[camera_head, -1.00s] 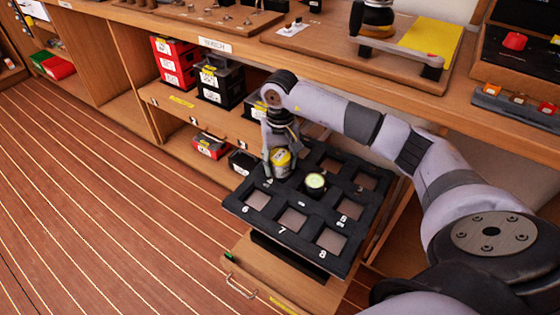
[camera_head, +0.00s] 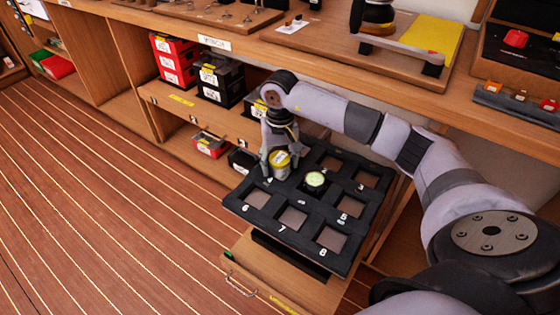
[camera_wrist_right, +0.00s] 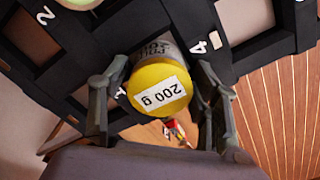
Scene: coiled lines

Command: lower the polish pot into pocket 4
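The polish pot (camera_head: 279,164) has a yellow lid and a white label. The right wrist view shows the lid (camera_wrist_right: 158,88) close up, marked 200 g. The pot is at pocket 4 of the black tray (camera_head: 262,224), by the printed 4 in the wrist view; how deep it sits is hidden. My right gripper (camera_head: 281,160) is around the pot from above. Its fingers stand on both sides with visible gaps to the lid, so it looks open (camera_wrist_right: 158,105). My left gripper is not in view.
A pale-green-topped pot (camera_head: 315,181) stands in the tray's middle, close to my right gripper. Other pockets, such as pocket 7 (camera_head: 292,218), look empty. Red and black bins (camera_head: 218,82) stand on the shelf behind. The workbench edge (camera_head: 400,80) overhangs at the back.

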